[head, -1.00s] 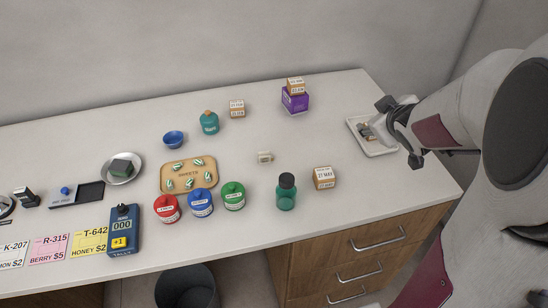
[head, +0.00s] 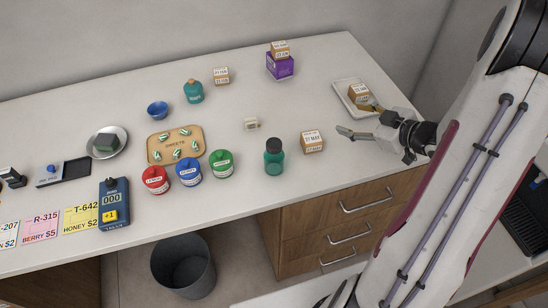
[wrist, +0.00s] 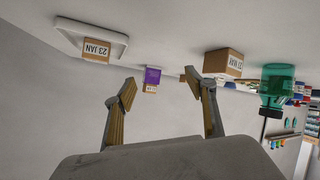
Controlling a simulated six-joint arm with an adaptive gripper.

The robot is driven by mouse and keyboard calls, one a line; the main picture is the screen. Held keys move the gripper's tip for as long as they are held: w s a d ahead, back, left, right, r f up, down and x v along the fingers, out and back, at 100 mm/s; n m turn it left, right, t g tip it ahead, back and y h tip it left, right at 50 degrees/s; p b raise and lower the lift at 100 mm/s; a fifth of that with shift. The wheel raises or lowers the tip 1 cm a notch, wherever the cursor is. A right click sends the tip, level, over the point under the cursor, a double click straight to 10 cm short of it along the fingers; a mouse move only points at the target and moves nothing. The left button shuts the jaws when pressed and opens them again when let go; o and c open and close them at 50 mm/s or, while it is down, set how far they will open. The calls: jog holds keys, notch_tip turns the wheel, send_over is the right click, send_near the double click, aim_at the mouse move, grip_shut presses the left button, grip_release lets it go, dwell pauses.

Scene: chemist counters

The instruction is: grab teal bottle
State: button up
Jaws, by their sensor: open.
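A teal bottle (head: 274,160) with a black cap stands upright near the counter's front edge, left of a date-labelled box. In the wrist view the bottle (wrist: 277,84) appears upside down at the right, beyond and outside my fingers. My gripper (head: 359,119) is open and empty, right of the bottle and a clear distance away, with its fingers pointing left. In the wrist view my gripper (wrist: 160,83) has its fingers spread with nothing between them. A rounder teal jar (head: 194,92) stands farther back on the left.
A white tray (head: 342,91) holding a small box (head: 360,94) lies just behind my gripper. Another box (head: 312,141) stands between bottle and gripper. Green (head: 222,163), blue (head: 188,170) and red (head: 155,179) jars stand left of the bottle. A small pale item (head: 251,124) lies behind it.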

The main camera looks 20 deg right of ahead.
aim_at(283, 161)
jog(key=s+a+f+y, duration=0.1)
jog(key=s+a+y, duration=0.1)
jog(key=s+a+f+y, duration=0.1)
jog(key=s+a+y, duration=0.1)
jog(key=s+a+f+y, duration=0.1)
jog(key=s+a+y, duration=0.1)
jog(key=s+a, duration=0.1)
jog(key=shift+a+f+n, duration=0.1)
jog(key=shift+f+n, duration=0.05)
jog(key=shift+n, duration=0.15)
jog(key=s+a+y, duration=0.1)
jog(key=a, duration=0.2)
jog(key=s+a+y, duration=0.1)
jog(key=a, duration=0.2)
jog(key=s+a+n+y, duration=0.1)
jog(key=a, duration=0.2)
jog(key=shift+a+r+y, duration=0.2)
jog(key=shift+a+y, duration=0.1)
jog(key=shift+a, duration=0.1)
jog(key=shift+w, duration=0.15)
jog(key=shift+x, duration=1.25)
jog(key=shift+a, duration=0.1)
jog(key=shift+x, duration=2.5)
jog(key=shift+f, duration=0.1)
jog(key=c, duration=1.1)
